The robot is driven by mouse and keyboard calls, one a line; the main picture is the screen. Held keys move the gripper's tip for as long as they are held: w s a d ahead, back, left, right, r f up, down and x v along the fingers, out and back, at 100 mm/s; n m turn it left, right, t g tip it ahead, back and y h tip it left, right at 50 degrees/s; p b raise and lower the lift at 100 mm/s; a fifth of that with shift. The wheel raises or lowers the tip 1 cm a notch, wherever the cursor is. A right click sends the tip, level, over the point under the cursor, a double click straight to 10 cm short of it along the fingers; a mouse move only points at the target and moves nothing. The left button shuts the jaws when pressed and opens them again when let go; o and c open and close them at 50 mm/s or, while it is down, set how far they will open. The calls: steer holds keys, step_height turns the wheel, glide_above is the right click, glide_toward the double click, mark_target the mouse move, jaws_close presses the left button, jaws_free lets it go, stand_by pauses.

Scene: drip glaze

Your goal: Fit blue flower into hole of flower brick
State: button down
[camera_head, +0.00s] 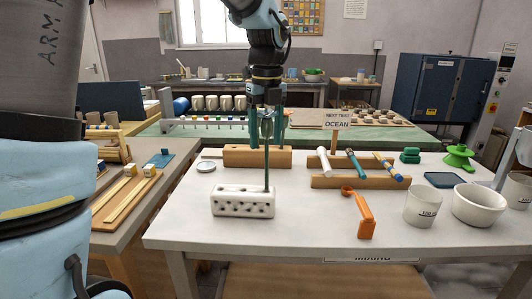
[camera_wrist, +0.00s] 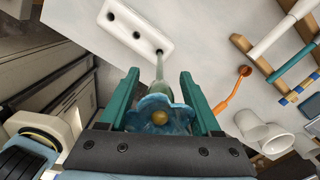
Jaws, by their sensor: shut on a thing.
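The white flower brick (camera_head: 243,203) lies on the white table in the head view, with several dark holes. It also shows at the top of the wrist view (camera_wrist: 128,22). My gripper (camera_head: 268,143) is above the brick's right part, fingers pointing down. It is shut on the blue flower (camera_wrist: 160,115), whose blue head with a yellow centre sits between the fingers in the wrist view. The thin green stem (camera_head: 267,168) hangs upright below the fingers. Its lower end meets the brick's right end, at a hole in the wrist view; I cannot tell how deep it is.
A wooden rack (camera_head: 360,181) with several tools is to the right. An orange tool (camera_head: 364,215), a white cup (camera_head: 422,207) and a bowl (camera_head: 479,204) stand further right. A wooden block (camera_head: 240,157) is behind the brick. The table's front left is clear.

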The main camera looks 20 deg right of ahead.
mark_target(267, 153)
steer(key=shift+f, duration=1.95)
steer(key=shift+f, duration=0.45)
steer(key=shift+c, duration=0.4)
jaws_free()
